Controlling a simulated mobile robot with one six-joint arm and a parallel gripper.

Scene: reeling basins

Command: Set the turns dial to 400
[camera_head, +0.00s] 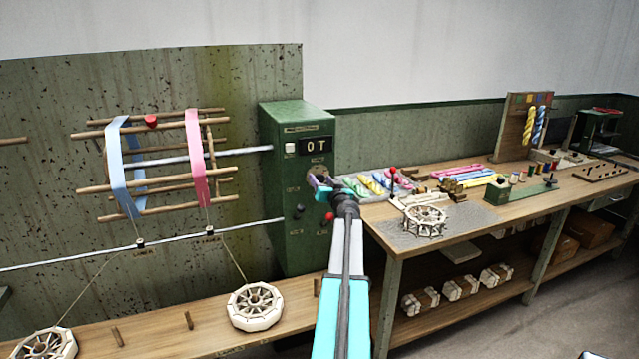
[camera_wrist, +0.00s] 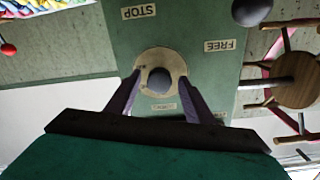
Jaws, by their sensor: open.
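The green machine box (camera_head: 285,130) stands left of the bench, and its display (camera_head: 317,145) reads "0 T". The turns dial (camera_head: 319,171) is a pale round plate below the display, partly hidden by my gripper (camera_head: 320,186) in the head view. In the wrist view, which looks upside down, the dial (camera_wrist: 160,62) has a dark grey centre knob. My gripper (camera_wrist: 160,82) is open, with one purple finger on each side of the dial. I cannot tell whether the fingers touch it. The numbers on the dial are too small to read.
Below the dial are a dark knob (camera_head: 299,212) and a red knob (camera_head: 328,217). The wrist view shows labels "STOP" (camera_wrist: 139,12) and "FREE" (camera_wrist: 218,46). Left is a reel with a blue band (camera_head: 122,165) and a pink band (camera_head: 195,160). The right bench (camera_head: 400,240) holds many items.

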